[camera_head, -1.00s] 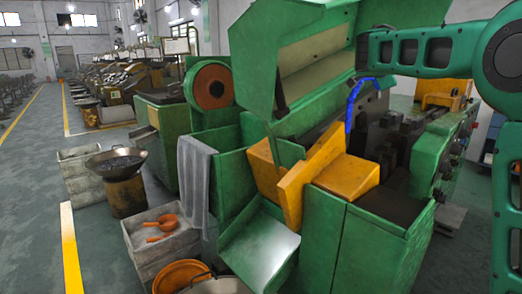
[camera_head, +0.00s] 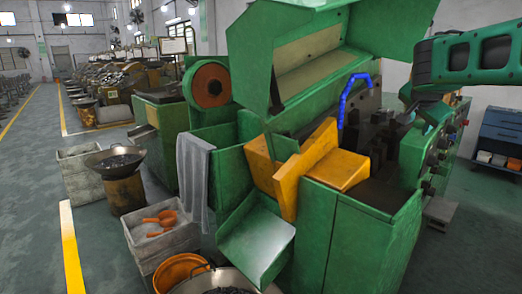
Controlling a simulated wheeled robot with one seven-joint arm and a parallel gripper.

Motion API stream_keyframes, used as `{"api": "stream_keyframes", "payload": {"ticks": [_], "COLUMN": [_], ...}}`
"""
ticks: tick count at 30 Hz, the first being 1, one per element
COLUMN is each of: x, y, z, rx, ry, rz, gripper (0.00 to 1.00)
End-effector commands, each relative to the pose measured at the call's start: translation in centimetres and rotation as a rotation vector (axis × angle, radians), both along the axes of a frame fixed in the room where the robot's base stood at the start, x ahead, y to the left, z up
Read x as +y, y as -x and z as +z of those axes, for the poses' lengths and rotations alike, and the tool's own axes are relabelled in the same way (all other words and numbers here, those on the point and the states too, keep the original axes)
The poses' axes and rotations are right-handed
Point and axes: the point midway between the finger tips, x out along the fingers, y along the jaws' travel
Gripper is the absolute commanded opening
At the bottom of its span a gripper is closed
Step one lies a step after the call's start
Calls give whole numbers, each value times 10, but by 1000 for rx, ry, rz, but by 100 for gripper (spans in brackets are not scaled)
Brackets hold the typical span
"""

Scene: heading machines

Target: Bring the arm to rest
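My arm, green with dark panels, enters the head view from the right edge, above the right part of the green heading machine (camera_head: 365,235). My gripper (camera_head: 412,106) is a dark shape at the arm's left end, in front of the machine's dark mechanism. Its fingers are too dark and small to tell whether they are open or shut. I see nothing clearly held in it. The machine's green hood (camera_head: 345,25) stands raised, to the left of my gripper.
A blue hose (camera_head: 345,98) arches over the machine left of my gripper. Orange chutes (camera_head: 300,170) sit below. A crate with orange scoops (camera_head: 160,228), a wok of parts (camera_head: 116,160) and an orange basin (camera_head: 182,271) stand left. A blue cabinet (camera_head: 500,138) is at right. The aisle at left is clear.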

Motion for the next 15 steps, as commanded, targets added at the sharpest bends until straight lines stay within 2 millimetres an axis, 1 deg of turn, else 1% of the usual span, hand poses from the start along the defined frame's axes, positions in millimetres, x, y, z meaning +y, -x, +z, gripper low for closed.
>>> {"api": "stream_keyframes", "payload": {"ticks": [1, 4, 7, 8, 9, 11, 12, 14, 15], "x": [-10, -18, -21, -21, -20, -16, -12, -5, 1], "y": [28, 83, 139, 157, 179, 214, 236, 271, 293], "z": [-16, -52, -87, -97, -110, -130, -142, -161, -172], "rx": [66, 214, 353, 392, 443, 517, 564, 632, 676], "ry": [-2, -7, -25, -32, -42, -60, -75, -98, -116], "rz": [11, 59, 118, 137, 164, 208, 239, 289, 325], "gripper": [37, 37, 37, 37, 37, 37, 37, 37, 37]}}
